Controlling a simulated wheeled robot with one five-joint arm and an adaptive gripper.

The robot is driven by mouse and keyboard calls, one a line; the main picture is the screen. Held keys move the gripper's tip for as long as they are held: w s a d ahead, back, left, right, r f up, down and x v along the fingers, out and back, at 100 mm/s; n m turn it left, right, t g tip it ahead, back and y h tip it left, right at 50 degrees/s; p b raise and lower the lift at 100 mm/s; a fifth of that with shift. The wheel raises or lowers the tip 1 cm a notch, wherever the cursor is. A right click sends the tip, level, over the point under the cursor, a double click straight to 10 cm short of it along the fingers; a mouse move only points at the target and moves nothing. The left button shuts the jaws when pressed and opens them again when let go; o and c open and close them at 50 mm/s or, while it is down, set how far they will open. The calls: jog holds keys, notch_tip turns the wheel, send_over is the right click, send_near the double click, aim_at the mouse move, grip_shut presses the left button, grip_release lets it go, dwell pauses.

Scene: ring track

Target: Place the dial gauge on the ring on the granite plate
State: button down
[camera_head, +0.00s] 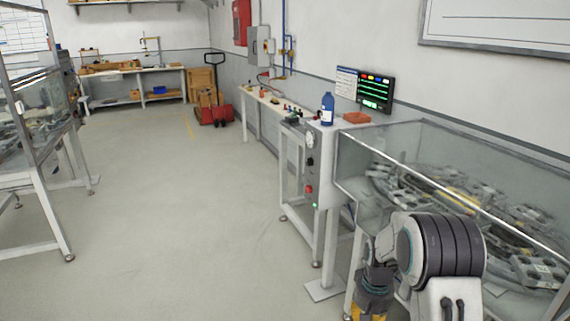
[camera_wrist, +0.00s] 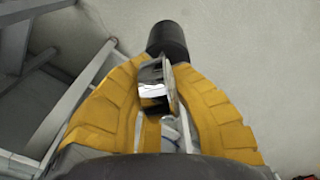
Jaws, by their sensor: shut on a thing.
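My gripper (camera_wrist: 160,92) has its yellow fingers closed on a shiny silver piece (camera_wrist: 153,88) in the wrist view. A black cylinder (camera_wrist: 168,40) shows just beyond the silver piece, and I cannot tell whether the two are one object. This may be the dial gauge, but no dial face is visible. In the head view only a yellow bit of my gripper (camera_head: 370,313) shows at the bottom edge, below my arm, and the held thing is hidden there. I cannot make out the granite plate or its ring in either view.
A glass-walled ring track (camera_head: 440,185) stands at the right. A cabinet (camera_head: 308,165) with a round gauge and buttons stands beside it, with a blue bottle (camera_head: 327,110) above. A narrow bench (camera_head: 262,98) runs along the wall. A frame (camera_head: 45,190) is left; the middle floor is clear.

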jog(key=shift+w+a+f+n, duration=0.1)
jog(key=shift+a+f+n, duration=0.15)
jog(key=shift+a+n, duration=0.35)
jog(key=shift+s+a+f+n, duration=0.1)
jog(key=shift+a+f+n, duration=0.15)
jog(key=shift+a, duration=0.6)
jog(key=shift+w+a+f+n, duration=0.1)
jog(key=shift+a+f+n, duration=0.1)
jog(key=shift+a+n, duration=0.4)
